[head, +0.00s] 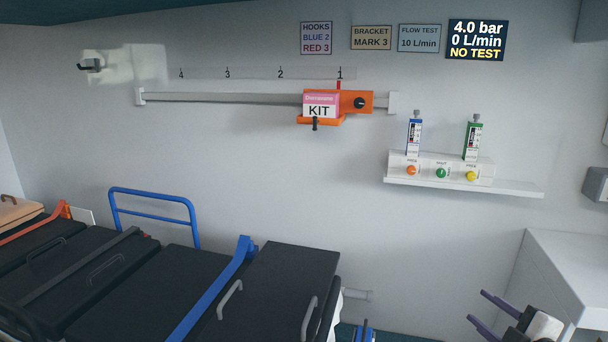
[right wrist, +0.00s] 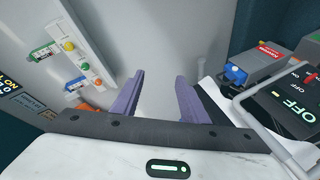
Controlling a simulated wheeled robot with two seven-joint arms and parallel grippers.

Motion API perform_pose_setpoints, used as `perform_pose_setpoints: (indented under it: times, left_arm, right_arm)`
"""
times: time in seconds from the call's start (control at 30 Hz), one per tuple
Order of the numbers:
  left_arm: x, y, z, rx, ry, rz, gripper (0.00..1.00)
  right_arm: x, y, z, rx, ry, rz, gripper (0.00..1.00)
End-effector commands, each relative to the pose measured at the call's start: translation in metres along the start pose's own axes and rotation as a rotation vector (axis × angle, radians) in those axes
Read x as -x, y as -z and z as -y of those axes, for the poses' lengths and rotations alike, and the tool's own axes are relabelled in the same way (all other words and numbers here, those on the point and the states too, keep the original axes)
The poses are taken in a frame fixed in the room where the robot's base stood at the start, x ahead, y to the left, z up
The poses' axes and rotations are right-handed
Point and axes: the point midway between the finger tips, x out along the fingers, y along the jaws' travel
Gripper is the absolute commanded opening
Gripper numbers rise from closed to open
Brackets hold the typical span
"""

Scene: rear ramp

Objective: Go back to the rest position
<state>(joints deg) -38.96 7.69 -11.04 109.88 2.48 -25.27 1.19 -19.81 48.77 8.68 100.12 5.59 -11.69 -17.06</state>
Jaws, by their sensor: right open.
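My right gripper (head: 478,306) is at the lower right of the head view, its two purple fingers apart with nothing between them. The same fingers show in the right wrist view (right wrist: 160,76), spread and empty in front of the pale wall. My right gripper is below the wall shelf (head: 520,190) and touches nothing that I can see. My left gripper is not in the head view.
A white cabinet (head: 565,270) stands close to my right gripper. A black stretcher (head: 290,265) with a blue rail fills the lower left. A pink-and-white kit (head: 320,106) sits in an orange bracket (head: 357,101) on the wall rail. Equipment marked OFF (right wrist: 285,105) shows at the wrist view's right.

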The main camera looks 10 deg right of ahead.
Motion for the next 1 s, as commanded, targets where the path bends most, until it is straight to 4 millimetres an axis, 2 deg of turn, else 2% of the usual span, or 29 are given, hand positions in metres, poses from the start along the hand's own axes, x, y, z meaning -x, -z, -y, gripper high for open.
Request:
perform_pose_setpoints:
  times: [0.03, 0.07, 0.1, 0.27, 0.3, 0.4, 0.5, 0.6, 0.7, 0.8, 1.0]
  left_arm:
    - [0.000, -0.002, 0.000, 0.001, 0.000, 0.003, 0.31]
    - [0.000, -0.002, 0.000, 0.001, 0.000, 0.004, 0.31]
    - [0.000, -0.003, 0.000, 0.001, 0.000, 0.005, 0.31]
    - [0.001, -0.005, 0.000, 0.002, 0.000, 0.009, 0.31]
    - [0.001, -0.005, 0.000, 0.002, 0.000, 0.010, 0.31]
    - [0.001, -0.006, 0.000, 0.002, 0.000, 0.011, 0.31]
    - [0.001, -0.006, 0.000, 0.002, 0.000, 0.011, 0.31]
    - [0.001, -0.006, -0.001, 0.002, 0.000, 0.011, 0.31]
    - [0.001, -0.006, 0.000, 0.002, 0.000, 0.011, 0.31]
    - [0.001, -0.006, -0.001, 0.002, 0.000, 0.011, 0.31]
    - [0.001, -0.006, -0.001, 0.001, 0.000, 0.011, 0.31]
  right_arm:
    - [0.007, -0.002, 0.036, -0.058, 0.044, 0.015, 0.40]
    - [0.011, -0.002, 0.056, -0.094, 0.070, 0.026, 0.40]
    - [0.019, -0.002, 0.086, -0.146, 0.108, 0.041, 0.40]
    - [0.059, 0.015, 0.202, -0.372, 0.257, 0.110, 0.40]
    - [0.072, 0.023, 0.229, -0.430, 0.293, 0.128, 0.40]
    - [0.106, 0.048, 0.292, -0.578, 0.381, 0.178, 0.40]
    - [0.139, 0.077, 0.342, -0.717, 0.455, 0.227, 0.40]
    - [0.166, 0.105, 0.377, -0.832, 0.512, 0.269, 0.40]
    - [0.184, 0.126, 0.396, -0.910, 0.548, 0.296, 0.40]
    - [0.192, 0.136, 0.405, -0.947, 0.565, 0.311, 0.40]
    - [0.194, 0.138, 0.407, -0.954, 0.569, 0.315, 0.40]
